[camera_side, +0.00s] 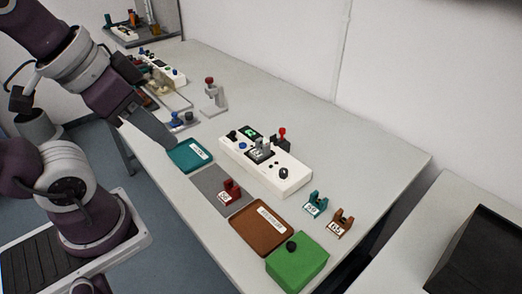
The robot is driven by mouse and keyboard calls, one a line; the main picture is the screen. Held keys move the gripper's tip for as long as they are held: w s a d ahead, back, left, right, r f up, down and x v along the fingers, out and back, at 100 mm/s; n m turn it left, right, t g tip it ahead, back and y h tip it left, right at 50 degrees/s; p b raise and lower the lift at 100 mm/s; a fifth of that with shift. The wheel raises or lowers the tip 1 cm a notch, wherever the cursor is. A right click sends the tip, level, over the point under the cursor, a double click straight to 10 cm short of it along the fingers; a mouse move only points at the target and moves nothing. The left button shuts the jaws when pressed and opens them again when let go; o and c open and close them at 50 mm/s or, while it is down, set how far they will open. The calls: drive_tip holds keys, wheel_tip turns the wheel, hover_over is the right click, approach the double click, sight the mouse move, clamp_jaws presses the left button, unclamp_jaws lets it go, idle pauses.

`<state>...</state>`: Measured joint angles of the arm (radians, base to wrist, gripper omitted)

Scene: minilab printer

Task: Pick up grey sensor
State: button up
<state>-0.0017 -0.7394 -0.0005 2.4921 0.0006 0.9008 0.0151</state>
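A small grey block (261,155) with a white label sits on top of the white control box (287,178), in the middle of the table. It looks like the grey sensor; its label is too small to read. My gripper (168,142) is at the left, above the table's left edge near the teal tray, well apart from the grey block. Its fingers show as one dark grey shape from this side, so I cannot tell whether they are open or shut. I see nothing held in it.
A teal tray (181,158), a grey mat (207,181) with a red labelled block (232,187), a brown tray (246,235) and a green box (299,262) line the front edge. Teal (318,200) and brown (343,219) labelled blocks stand right. A red-topped stand (214,98) is behind.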

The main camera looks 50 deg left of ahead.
drive_tip(key=w+a+r+m+g, duration=0.1)
drive_tip(key=w+r+m, duration=0.15)
drive_tip(key=w, duration=0.45)
drive_tip(key=m+g, duration=0.4)
drive_tip(key=m, duration=1.1)
hover_over(260, 149)
drive_tip(key=d, duration=0.2)
drive_tip(key=shift+n, duration=0.25)
wheel_tip(260, 149, down, 18)
drive_tip(key=shift+d+f, duration=0.1)
drive_tip(key=shift+f, duration=0.05)
drive_tip(key=shift+m+g, duration=0.3)
drive_tip(key=shift+m, duration=0.1)
drive_tip(key=f, duration=0.8)
drive_tip(key=shift+w+a+f, duration=0.25)
drive_tip(key=shift+w+f, duration=0.05)
drive_tip(key=shift+f, duration=0.05)
clamp_jaws()
